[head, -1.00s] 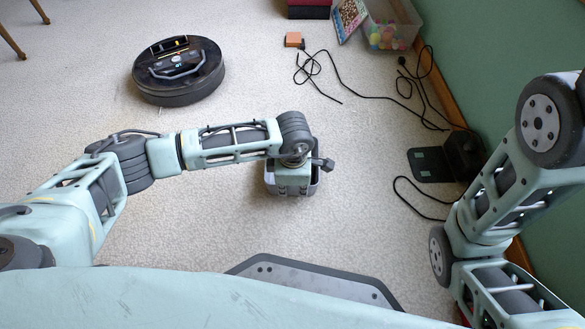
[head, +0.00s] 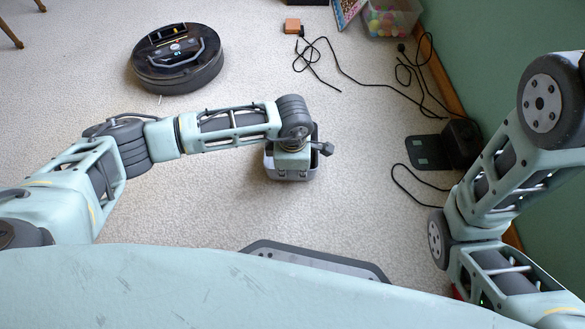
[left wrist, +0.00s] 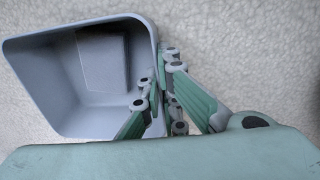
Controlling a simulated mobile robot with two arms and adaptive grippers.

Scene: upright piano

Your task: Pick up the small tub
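The small tub (left wrist: 60,85) is a pale grey-lavender, open container that looks empty in the left wrist view. In the head view a little of its rim (head: 314,168) shows below my left wrist. My left gripper (left wrist: 162,78) is at the tub's right wall, one finger on the inside and one on the outside, close together on the rim. It looks shut on that wall. In the head view the fingers are hidden under the wrist. Whether the tub touches the carpet I cannot tell. My right arm shows at the right, but its gripper is out of view.
A round black robot vacuum (head: 178,60) sits on the carpet at upper left. A black dock (head: 461,143) with cables stands by the green wall at right. A clear bin (head: 390,20) of coloured balls and an orange block (head: 292,26) are at the back. Carpet around the tub is clear.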

